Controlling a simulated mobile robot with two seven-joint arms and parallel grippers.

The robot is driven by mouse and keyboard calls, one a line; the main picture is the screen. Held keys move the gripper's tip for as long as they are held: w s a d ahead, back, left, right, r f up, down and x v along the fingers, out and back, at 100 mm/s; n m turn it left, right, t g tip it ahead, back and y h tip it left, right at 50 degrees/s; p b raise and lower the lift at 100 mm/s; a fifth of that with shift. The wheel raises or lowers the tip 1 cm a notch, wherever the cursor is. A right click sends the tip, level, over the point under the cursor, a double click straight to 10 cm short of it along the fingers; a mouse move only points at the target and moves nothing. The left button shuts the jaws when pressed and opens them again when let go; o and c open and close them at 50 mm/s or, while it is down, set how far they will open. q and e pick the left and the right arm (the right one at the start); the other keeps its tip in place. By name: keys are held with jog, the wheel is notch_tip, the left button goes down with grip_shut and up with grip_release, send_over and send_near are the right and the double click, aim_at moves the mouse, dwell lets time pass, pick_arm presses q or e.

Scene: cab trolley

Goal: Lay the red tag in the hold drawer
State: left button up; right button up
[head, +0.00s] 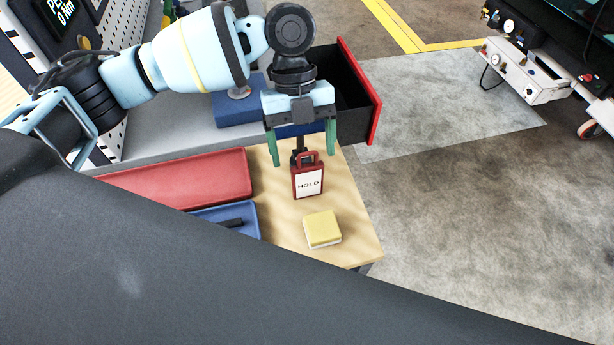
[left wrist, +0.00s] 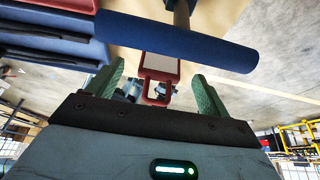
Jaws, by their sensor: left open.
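The red tag (head: 307,186), with a white face reading HOLD and a loop handle on top, is upright at the far part of the wooden top. A dark post shows just behind it. The hold drawer (head: 374,92), black inside with a red front, is pulled open beyond the tag, and its visible inside looks empty. My left gripper (head: 303,158) is open, its green fingers on either side of the tag's handle, with gaps to both. In the left wrist view the tag (left wrist: 160,70) shows between the fingers (left wrist: 162,90). My right gripper is not in view.
A yellow block (head: 322,227) lies in front of the tag. A red tray (head: 185,180) and a blue tray (head: 250,210) with a dark item are to the left. A blue block (head: 229,113) sits behind my gripper. Open floor (head: 480,200) lies to the right.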

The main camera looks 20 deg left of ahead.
aim_at(307, 164)
pick_arm(q)
jog(key=x, duration=0.4)
jog(key=shift+d+p, duration=0.1)
jog(key=shift+p, duration=0.3)
jog(key=shift+s+d+f, duration=0.1)
jog(key=shift+s+f, duration=0.05)
jog(key=shift+f, duration=0.4)
jog(key=c, duration=1.1)
jog(key=shift+c, duration=0.2)
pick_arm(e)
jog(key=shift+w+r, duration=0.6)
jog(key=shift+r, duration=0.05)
pick_arm(q)
jog(key=shift+r, duration=0.1)
